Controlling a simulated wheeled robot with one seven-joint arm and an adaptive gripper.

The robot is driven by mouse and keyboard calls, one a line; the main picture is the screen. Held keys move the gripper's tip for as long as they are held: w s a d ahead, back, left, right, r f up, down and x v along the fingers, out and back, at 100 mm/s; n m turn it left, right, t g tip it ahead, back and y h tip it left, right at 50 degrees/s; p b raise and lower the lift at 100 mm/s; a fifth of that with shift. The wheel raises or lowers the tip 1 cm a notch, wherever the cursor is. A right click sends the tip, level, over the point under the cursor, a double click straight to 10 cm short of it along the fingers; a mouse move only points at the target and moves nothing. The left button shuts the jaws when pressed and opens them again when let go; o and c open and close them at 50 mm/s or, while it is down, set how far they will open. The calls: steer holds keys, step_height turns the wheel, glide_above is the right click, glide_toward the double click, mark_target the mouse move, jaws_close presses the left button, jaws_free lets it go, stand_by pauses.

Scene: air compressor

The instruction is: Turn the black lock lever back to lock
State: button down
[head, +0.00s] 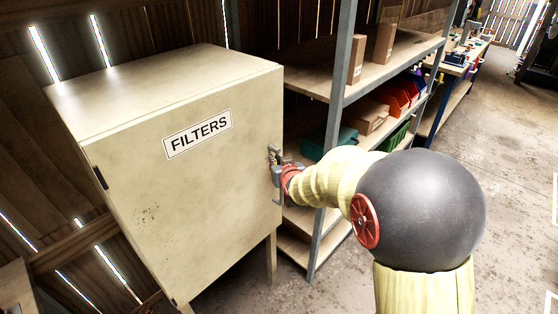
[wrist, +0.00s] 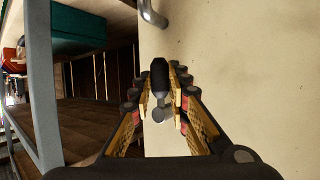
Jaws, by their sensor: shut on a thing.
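The black lock lever (wrist: 159,73) stands at the edge of the cream cabinet door in the wrist view, with a round grey metal piece at its near end. My gripper (wrist: 161,88) has its two fingers on either side of the lever and is shut on it. In the head view my gripper (head: 279,172) is at the right edge of the cabinet (head: 190,190) marked FILTERS; the lever is too small and covered to make out there. The cabinet door looks closed.
A bent grey metal handle (wrist: 152,14) is on the door close to the lever. A metal shelf unit (head: 337,100) with boxes and bins stands right beside the cabinet. A workbench (head: 455,70) is farther back. The concrete floor at the right is clear.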

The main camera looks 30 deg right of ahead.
stand_by(0.4)
steer(key=c, duration=2)
jaws_free()
steer(key=v, duration=1.2)
